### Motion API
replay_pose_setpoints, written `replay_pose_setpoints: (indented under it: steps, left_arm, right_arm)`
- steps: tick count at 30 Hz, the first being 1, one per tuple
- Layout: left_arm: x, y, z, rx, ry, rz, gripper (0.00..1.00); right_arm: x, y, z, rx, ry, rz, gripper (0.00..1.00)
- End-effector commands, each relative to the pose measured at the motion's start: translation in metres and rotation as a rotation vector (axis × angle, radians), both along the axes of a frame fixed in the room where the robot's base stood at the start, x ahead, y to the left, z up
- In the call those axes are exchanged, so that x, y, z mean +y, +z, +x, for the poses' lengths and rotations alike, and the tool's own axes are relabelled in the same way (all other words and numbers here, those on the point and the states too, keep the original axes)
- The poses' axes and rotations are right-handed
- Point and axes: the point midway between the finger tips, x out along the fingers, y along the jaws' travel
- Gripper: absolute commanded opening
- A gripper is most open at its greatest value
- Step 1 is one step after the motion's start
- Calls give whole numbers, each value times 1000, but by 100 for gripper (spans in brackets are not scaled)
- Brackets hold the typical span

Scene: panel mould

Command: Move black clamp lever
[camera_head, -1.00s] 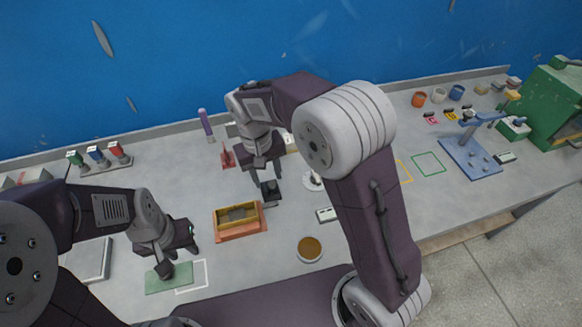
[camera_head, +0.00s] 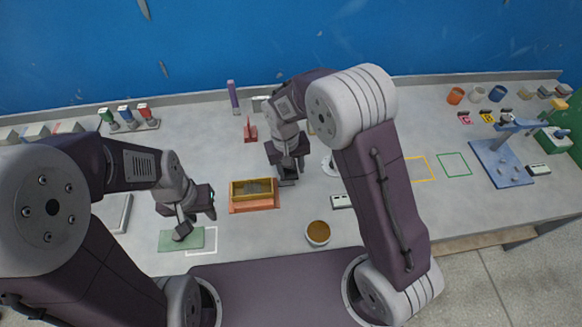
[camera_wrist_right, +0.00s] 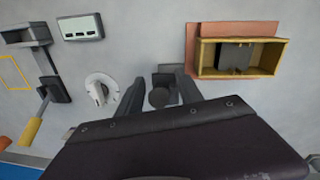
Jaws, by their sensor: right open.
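The black clamp lever (camera_wrist_right: 160,97) shows in the right wrist view as a dark block with a round knob, beside the mould. My right gripper (camera_wrist_right: 160,78) is open, with one finger on each side of the lever and no clear grip on it. In the head view my right gripper (camera_head: 288,172) is low over the clamp and hides most of it. The mould is a yellow frame (camera_head: 252,189) on an orange base (camera_head: 254,207), just left of this gripper. My left gripper (camera_head: 196,222) hangs over a green mat (camera_head: 168,243), its fingers apart.
A white round holder (camera_wrist_right: 101,88) and a small display box (camera_wrist_right: 81,27) stand near the clamp. A round brown-filled dish (camera_head: 318,233) is in front. A red stand (camera_head: 250,130) and purple post (camera_head: 233,95) are behind. A blue plate stand (camera_head: 500,165) is far right.

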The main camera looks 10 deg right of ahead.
Motion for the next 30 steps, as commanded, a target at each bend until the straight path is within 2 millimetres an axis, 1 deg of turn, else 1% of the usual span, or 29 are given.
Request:
replay_pose_setpoints:
  steps: [5, 8, 9, 10, 30]
  left_arm:
    - [0, 0, 0, 0, 0, 0, 36]
    - [0, 0, 0, 0, 0, 0, 36]
    - [0, 0, 0, 0, 0, 0, 36]
    - [0, 0, 0, 0, 0, 0, 36]
    - [0, 0, 0, 0, 0, 0, 36]
  right_arm:
    - [0, 0, 0, -1, 0, 0, 43]
    - [0, 0, 0, -1, 0, 0, 18]
    - [0, 0, 0, -1, 0, 0, 7]
    - [0, 0, 0, -1, 0, 0, 0]
    - [0, 1, 1, -3, 0, 1, 0]
